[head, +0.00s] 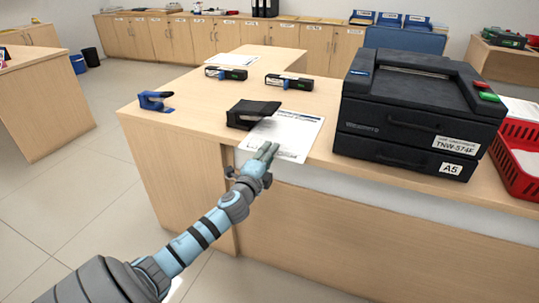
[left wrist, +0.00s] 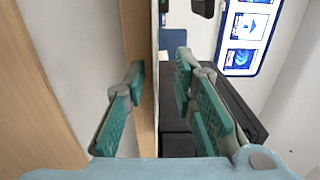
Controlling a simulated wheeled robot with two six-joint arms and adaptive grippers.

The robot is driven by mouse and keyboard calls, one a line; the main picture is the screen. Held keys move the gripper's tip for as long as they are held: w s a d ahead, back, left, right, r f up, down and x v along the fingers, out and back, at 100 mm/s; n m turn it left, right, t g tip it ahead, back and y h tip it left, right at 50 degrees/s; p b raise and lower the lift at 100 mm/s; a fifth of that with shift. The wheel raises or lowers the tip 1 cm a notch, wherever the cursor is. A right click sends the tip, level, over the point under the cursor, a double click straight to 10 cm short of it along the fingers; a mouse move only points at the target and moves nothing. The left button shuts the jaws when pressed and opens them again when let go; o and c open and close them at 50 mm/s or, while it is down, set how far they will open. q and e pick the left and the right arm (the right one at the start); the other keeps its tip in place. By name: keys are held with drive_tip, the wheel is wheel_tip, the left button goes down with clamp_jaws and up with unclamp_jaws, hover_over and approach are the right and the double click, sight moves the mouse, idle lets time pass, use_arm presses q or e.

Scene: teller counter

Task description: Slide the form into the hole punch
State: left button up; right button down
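The form (head: 296,132) is a white printed sheet lying flat on the counter, its near part at the counter's front edge. The black hole punch (head: 250,112) stands at the form's far left side. The form's edge meets or lies very close to the punch; I cannot tell whether it is in the slot. My left gripper (head: 267,151) is at the form's near edge. In the left wrist view its fingers (left wrist: 160,78) are apart, with a thin pale edge, likely the form seen edge-on, between them. My right gripper is not in view.
A large black printer (head: 415,110) stands right of the form, with a red basket (head: 518,160) beyond it. A blue desk tool (head: 155,100) sits at the left corner. Two black-and-green devices (head: 226,73) (head: 289,81) lie behind the punch.

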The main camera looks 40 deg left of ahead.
use_arm(q)
drive_tip(key=v, duration=1.2)
drive_tip(key=shift+d, duration=0.1)
